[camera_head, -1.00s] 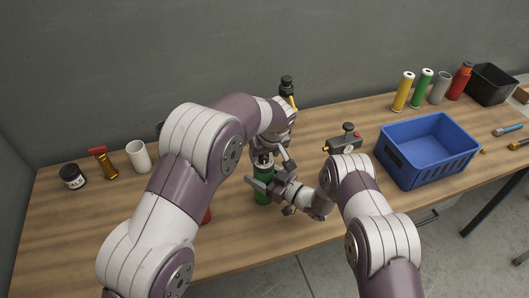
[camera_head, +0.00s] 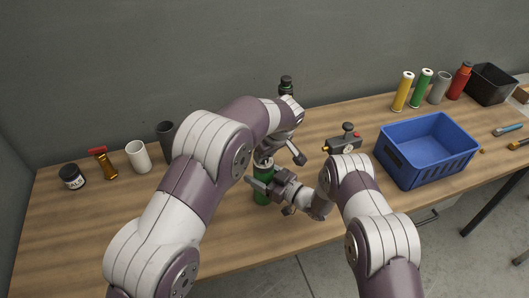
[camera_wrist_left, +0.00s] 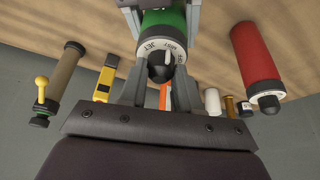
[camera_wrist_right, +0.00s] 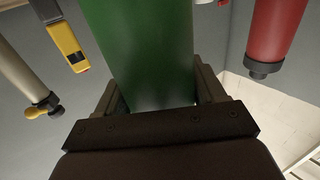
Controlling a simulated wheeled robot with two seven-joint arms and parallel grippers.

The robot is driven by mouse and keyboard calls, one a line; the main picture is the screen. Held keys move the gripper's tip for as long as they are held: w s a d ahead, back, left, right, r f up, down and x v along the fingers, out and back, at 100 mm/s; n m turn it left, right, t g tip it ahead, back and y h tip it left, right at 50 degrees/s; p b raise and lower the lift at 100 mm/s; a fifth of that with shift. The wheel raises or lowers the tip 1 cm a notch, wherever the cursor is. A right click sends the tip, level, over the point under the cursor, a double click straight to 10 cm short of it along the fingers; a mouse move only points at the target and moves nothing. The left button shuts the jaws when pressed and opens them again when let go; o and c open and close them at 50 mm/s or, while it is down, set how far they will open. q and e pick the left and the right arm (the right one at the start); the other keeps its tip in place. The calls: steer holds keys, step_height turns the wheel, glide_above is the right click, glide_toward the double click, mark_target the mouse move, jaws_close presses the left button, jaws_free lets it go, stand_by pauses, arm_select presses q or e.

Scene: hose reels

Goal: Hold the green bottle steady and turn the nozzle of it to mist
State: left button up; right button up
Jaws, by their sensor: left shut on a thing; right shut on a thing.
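The green bottle (camera_head: 262,197) stands upright on the table in the head view, partly hidden by my grippers. My right gripper (camera_head: 266,186) is shut around its body, which fills the right wrist view (camera_wrist_right: 140,55) between the fingers. My left gripper (camera_head: 265,157) reaches down from above and is shut on the nozzle. In the left wrist view, the dark nozzle (camera_wrist_left: 160,68) sits between the left fingers under a white collar (camera_wrist_left: 164,45). I cannot tell which mark the nozzle points to.
A red bottle (camera_wrist_left: 257,60) is near the green one in the left wrist view. A blue crate (camera_head: 450,165) and a valve-like device (camera_head: 344,141) are to the right. A white cup (camera_head: 138,157), dark cup (camera_head: 166,137) and jar (camera_head: 72,176) stand left. The front table is fairly clear.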

arm_select(q)
steer(key=o, duration=1.1)
steer(key=shift+c, duration=0.2)
